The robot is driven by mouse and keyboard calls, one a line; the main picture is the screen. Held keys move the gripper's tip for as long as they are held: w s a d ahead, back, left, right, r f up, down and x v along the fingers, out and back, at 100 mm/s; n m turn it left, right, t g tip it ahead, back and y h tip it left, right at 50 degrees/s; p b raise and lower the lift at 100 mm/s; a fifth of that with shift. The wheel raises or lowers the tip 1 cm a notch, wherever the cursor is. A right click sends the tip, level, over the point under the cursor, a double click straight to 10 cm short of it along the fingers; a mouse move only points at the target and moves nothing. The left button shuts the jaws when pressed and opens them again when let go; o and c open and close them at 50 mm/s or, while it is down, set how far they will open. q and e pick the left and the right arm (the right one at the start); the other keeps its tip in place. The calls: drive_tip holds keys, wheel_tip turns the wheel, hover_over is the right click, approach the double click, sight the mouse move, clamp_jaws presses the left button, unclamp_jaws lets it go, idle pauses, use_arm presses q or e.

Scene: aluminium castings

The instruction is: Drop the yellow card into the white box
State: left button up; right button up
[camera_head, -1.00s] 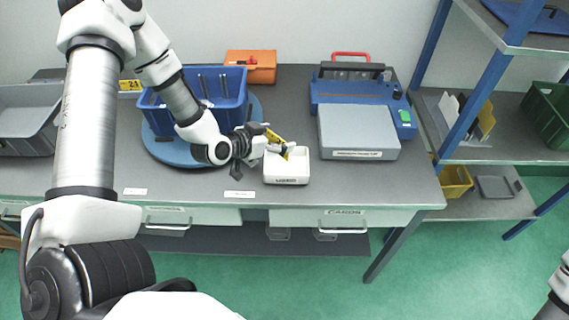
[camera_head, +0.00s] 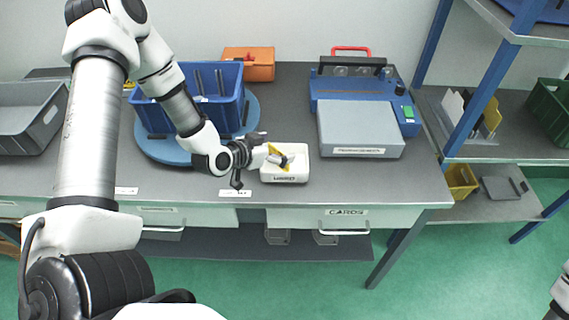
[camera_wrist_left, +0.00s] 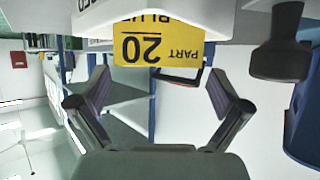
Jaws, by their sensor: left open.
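The white box (camera_head: 285,177), labelled USED, stands on the grey bench near its front edge. The yellow card (camera_head: 278,151) is tilted inside the box, its upper part showing above the rim; its lower part is hidden. A grey shape lies across it. My left gripper (camera_head: 259,156) is just left of the box, with its jaws open and clear of the card. In the left wrist view, the card (camera_wrist_left: 152,50), printed PART 20 BLUE upside down, is beyond the open fingers (camera_wrist_left: 158,88), against the white box (camera_wrist_left: 120,20).
A blue bin (camera_head: 235,104) sits on a round blue turntable (camera_head: 157,147) behind my left arm. An orange case (camera_head: 262,66) stands at the back. A blue machine with a grey lid (camera_head: 358,130) is to the right of the box. A grey tray (camera_head: 22,128) is far left.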

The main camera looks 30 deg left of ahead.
use_arm(q)
drive_tip(key=v, duration=0.6)
drive_tip(key=shift+s+a+r, duration=0.1)
drive_tip(key=shift+a, duration=0.1)
drive_tip(key=shift+s+r, duration=0.25)
drive_tip(key=shift+s, duration=0.25)
